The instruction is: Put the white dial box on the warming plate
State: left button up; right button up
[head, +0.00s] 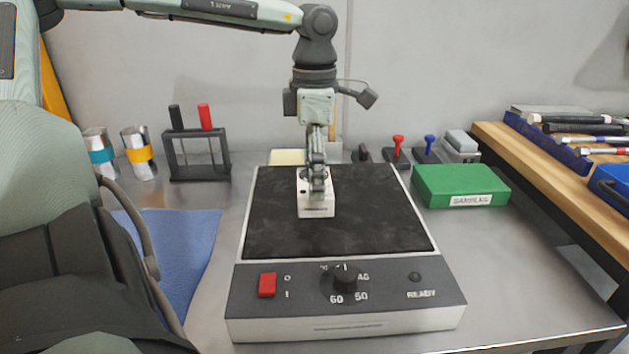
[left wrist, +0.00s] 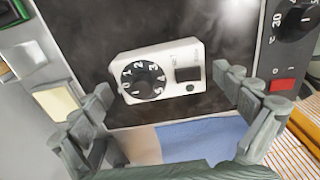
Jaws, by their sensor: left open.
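The white dial box (head: 316,209) sits on the black top of the warming plate (head: 380,225), near its middle. In the left wrist view the box (left wrist: 196,55) lies face up, showing a black numbered dial and a small dark window. The warming plate (left wrist: 85,25) is under it there. My left gripper (head: 318,185) points straight down over the box and hides part of it. In the left wrist view its two fingers (left wrist: 163,84) are spread apart, one on either side of the box, with gaps between. My right gripper is not in view.
A green samples box (head: 445,185) stands right of the plate. A tube rack (head: 196,165) and two metal cups (head: 140,165) stand at the back left. A blue mat (head: 190,240) lies left. Stamps (head: 398,150) stand behind. A wooden shelf (head: 550,165) holds tools at right.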

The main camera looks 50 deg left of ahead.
pick_arm(q)
notch_tip(320, 180, up, 10)
jog(key=shift+r, duration=0.2)
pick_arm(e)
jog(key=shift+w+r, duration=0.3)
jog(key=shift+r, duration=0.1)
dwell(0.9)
